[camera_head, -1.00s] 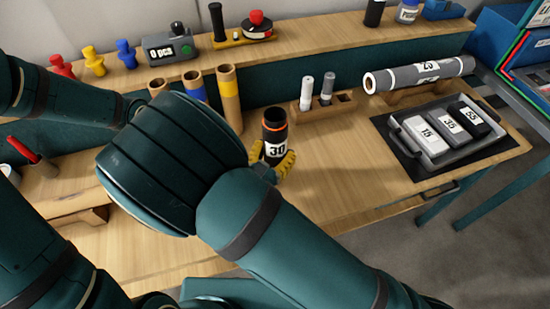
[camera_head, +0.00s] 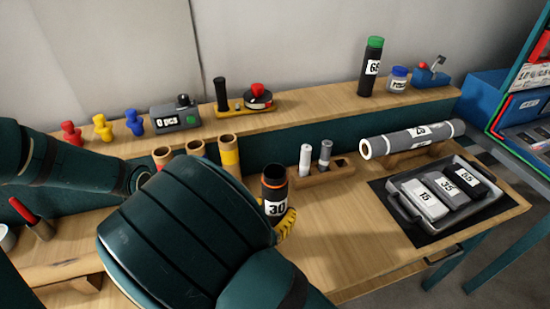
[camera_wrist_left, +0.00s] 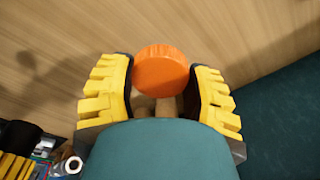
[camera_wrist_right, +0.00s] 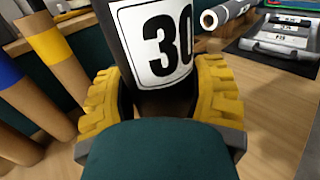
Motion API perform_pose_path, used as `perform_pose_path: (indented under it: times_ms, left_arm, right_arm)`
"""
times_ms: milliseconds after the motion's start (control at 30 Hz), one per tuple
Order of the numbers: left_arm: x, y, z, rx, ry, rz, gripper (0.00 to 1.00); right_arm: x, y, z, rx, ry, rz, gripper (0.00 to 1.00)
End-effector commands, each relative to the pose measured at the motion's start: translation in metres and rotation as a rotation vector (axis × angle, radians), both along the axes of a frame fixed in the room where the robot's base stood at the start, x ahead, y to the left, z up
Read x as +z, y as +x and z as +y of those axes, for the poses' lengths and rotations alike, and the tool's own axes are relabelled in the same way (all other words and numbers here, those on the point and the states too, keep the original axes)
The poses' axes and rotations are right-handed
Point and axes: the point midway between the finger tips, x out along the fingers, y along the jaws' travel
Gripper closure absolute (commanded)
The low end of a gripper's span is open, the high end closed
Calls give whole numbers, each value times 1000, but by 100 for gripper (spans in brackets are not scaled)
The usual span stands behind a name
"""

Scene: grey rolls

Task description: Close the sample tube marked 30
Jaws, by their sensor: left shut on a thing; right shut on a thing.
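The sample tube marked 30 (camera_head: 275,186) is black with a white label and an orange ring near its open-looking top. It stands upright over the bench in the head view, and its label fills the upper part of the right wrist view (camera_wrist_right: 158,45). My right gripper (camera_wrist_right: 162,100) is shut on it; its yellow finger shows beside the tube in the head view (camera_head: 287,223). An orange cap (camera_wrist_left: 161,71) is between the yellow fingers of my left gripper (camera_wrist_left: 162,85), which is shut on it. My left gripper is hidden behind an arm link in the head view.
A wooden rack (camera_head: 322,175) with a white and a grey tube stands right of the tube. Cardboard tubes (camera_head: 228,153) stand left of it. A grey roll (camera_head: 412,138) and a tray (camera_head: 405,205) with numbered blocks lie to the right. The front bench is clear.

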Motion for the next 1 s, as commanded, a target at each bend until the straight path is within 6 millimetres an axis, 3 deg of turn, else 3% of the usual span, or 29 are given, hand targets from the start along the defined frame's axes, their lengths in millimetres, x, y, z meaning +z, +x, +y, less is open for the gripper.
perform_pose_path:
  times_ms: [167,333,700,1000]
  left_arm:
    - [0,0,-1,7,0,1,60]
    - [-4,0,-11,65,5,8,60]
    - [-20,-1,-54,343,17,17,60]
    - [-30,-3,-85,546,9,6,60]
  right_arm:
    - [-1,1,-2,-2,-1,-2,86]
    - [-7,10,-22,-19,-7,-8,86]
    - [-36,34,-104,-67,-16,-20,86]
    - [-58,38,-162,-90,-9,-8,86]
